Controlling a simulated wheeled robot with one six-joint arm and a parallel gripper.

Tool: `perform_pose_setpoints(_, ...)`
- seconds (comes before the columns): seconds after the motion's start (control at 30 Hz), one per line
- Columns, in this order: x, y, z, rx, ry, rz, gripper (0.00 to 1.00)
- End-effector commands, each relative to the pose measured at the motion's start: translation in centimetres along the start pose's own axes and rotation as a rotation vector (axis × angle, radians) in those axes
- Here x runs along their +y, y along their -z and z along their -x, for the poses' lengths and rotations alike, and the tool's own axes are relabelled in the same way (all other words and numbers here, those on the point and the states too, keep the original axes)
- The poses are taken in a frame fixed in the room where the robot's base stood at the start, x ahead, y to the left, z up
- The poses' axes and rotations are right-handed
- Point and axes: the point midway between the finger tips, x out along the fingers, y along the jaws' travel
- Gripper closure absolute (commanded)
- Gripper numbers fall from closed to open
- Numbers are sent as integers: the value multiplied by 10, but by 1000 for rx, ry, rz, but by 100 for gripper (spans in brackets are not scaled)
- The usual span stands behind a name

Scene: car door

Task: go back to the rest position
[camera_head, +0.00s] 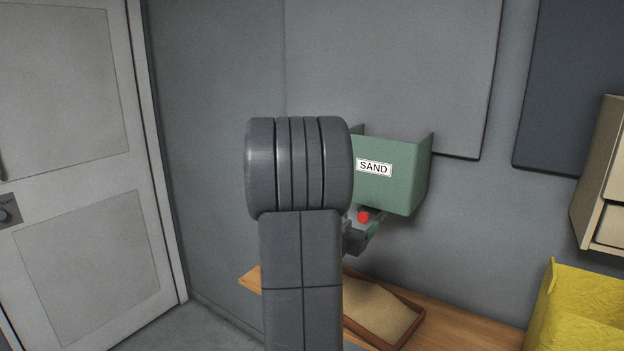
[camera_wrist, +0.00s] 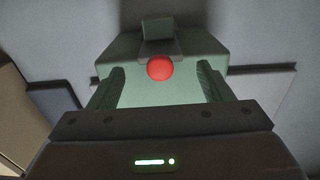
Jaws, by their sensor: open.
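My gripper (camera_wrist: 161,70) is open in the wrist view, one finger on each side of the picture. A red knob (camera_wrist: 159,68) shows between the fingertips, with a gap to each; I cannot tell its depth relative to them. In the head view the red knob (camera_head: 363,217) hangs under a green box (camera_head: 400,170) labelled SAND, mounted on the wall. The box also shows in the wrist view (camera_wrist: 200,52). In the head view my arm hides most of the gripper, which is just below the knob.
A tray of sand (camera_head: 412,332) lies on a wooden bench (camera_head: 465,325) under the box. A yellow bin (camera_head: 580,315) stands at the lower right, below a beige cabinet (camera_head: 603,180). A grey door (camera_head: 75,180) is at the left. Bare floor shows between the door and bench.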

Motion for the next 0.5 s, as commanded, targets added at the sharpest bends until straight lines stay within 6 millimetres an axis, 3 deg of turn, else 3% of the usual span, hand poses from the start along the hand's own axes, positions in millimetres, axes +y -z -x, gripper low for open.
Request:
perform_pose_setpoints(0.07, -1, 1, 18, 2, 5, -1, 27)
perform_pose_setpoints(0.27, 1, 0, -27, 1, -4, 0, 27)
perform_pose_setpoints(0.5, -1, 1, 26, 1, 4, -1, 27)
